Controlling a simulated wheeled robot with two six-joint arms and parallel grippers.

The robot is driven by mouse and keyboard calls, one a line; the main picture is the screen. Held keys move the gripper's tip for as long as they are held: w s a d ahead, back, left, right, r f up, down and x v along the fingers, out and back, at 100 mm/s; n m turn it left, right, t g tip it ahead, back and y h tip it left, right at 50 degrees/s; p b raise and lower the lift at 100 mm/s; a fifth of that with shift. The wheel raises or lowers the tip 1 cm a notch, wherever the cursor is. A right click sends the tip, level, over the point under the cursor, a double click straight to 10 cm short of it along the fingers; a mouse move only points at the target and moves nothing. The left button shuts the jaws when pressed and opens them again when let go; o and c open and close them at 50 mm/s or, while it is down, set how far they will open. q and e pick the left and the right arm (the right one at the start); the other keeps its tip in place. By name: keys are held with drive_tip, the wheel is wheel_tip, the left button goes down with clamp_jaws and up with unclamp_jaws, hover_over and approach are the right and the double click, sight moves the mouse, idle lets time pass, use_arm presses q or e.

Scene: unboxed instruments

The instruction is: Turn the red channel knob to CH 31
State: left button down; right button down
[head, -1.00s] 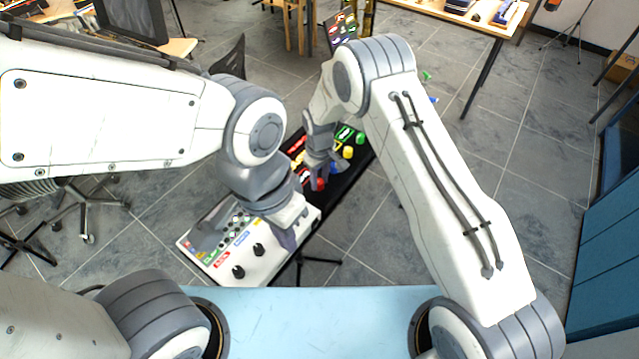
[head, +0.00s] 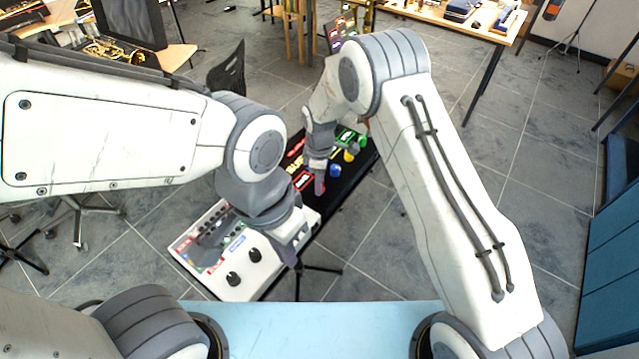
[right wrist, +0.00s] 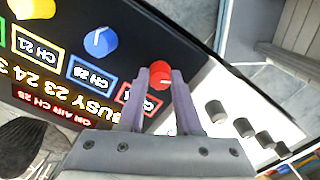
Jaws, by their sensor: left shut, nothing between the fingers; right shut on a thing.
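The red channel knob (right wrist: 161,74) stands between the two fingers of my right gripper (right wrist: 160,75) in the right wrist view, held by them. A small pale mark shows on its face, but its exact pointing is hard to read. Its red-framed label (right wrist: 150,104) lies between the fingers, partly hidden, and its number is not clear. In the head view my right gripper (head: 319,187) reaches down onto the black panel (head: 343,185) and hides the red knob. My left gripper (head: 292,253) is shut and empty over the edge of the white panel (head: 262,277).
A blue knob (right wrist: 100,40), labelled CH 28, sits beside the red one, with a yellow knob (right wrist: 36,38) and a green knob (right wrist: 32,8) beyond. Black knobs (head: 232,279) stand on the white panel. A light blue surface (head: 320,325) lies in front.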

drive_tip(key=shift+n, duration=0.3)
drive_tip(key=c, duration=0.6)
unclamp_jaws()
drive_tip(key=shift+r, duration=0.2)
drive_tip(key=shift+w+r, duration=0.1)
drive_tip(key=shift+r, duration=0.25)
wheel_tip(320, 180, up, 10)
drive_tip(key=b, duration=0.2)
drive_tip(key=shift+f+b, duration=0.25)
drive_tip(key=shift+b, duration=0.1)
